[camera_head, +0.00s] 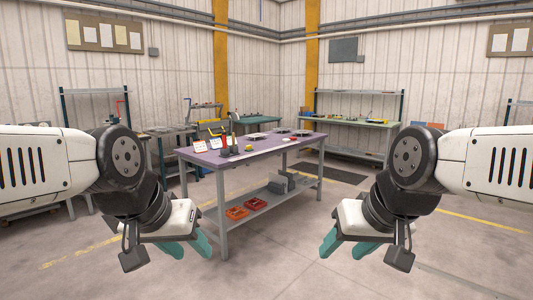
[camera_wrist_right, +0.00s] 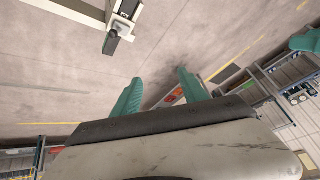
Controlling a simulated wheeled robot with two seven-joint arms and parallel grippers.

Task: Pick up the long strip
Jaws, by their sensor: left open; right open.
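I cannot make out the long strip for sure in either view. A purple-topped workbench (camera_head: 268,146) stands ahead with small items on it, too small to tell apart. My left gripper (camera_head: 187,249) is open and empty, over the floor in front of the bench's near end. My right gripper (camera_head: 346,247) is open and empty, over the floor to the right of the bench. Its two teal fingers stand apart in the right wrist view (camera_wrist_right: 160,82), with only floor and a distant bench between them.
Red trays (camera_head: 256,204) and grey boxes (camera_head: 279,186) sit on the bench's lower shelf. A green-topped bench with shelving (camera_head: 350,121) stands at the back wall, with a dark mat (camera_head: 330,173) before it.

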